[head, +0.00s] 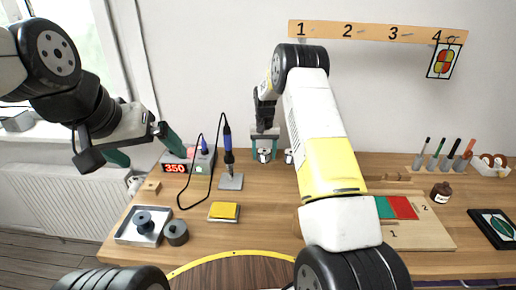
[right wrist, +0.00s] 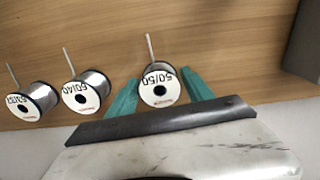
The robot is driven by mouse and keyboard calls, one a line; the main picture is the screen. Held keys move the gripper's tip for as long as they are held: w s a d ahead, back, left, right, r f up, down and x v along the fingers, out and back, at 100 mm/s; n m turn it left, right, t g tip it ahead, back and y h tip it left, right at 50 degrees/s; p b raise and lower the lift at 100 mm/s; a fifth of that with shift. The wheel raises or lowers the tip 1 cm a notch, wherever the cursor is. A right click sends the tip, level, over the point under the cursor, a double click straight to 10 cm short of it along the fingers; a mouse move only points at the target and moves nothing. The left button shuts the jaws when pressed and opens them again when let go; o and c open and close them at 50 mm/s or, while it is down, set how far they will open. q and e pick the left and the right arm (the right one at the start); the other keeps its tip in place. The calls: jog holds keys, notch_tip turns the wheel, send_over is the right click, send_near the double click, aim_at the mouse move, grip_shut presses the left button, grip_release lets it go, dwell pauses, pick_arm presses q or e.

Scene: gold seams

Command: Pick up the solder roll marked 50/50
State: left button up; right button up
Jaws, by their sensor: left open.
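The solder roll marked 50/50 (right wrist: 160,92) is a silver spool with a white label, at centre in the right wrist view. My right gripper (right wrist: 160,76) has its two teal fingers on either side of this roll. Whether they press on it cannot be told. In the head view my right gripper (head: 264,133) is at the back of the bench, right above a roll (head: 264,155). Two more rolls stand beside it in the wrist view, one marked 60/40 (right wrist: 86,92) and one partly readable (right wrist: 34,102). My left gripper (head: 143,149) is open and empty at the left, above the bench's edge.
A soldering station (head: 176,167) showing 350, an iron in its stand (head: 231,182) and a yellow sponge (head: 224,211) lie left of my right arm. A metal tray (head: 130,235) is front left. Boards (head: 432,236) lie right. A dark block (right wrist: 304,40) shows in the wrist view.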

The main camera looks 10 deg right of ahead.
aim_at(265, 152)
grip_shut()
jog(key=shift+r, duration=0.1)
jog(key=shift+r, duration=0.55)
jog(key=r, duration=0.1)
jog(key=s+r, duration=0.1)
jog(key=shift+r, duration=0.3)
jog(key=s, duration=0.5)
jog(key=s+r, duration=0.1)
jog(key=s, duration=0.8)
jog(key=shift+s+a+r, duration=0.15)
jog(key=shift+s+a, duration=0.05)
jog(key=shift+s, duration=0.1)
jog(key=shift+s+r, duration=0.2)
jog(key=shift+r, duration=0.3)
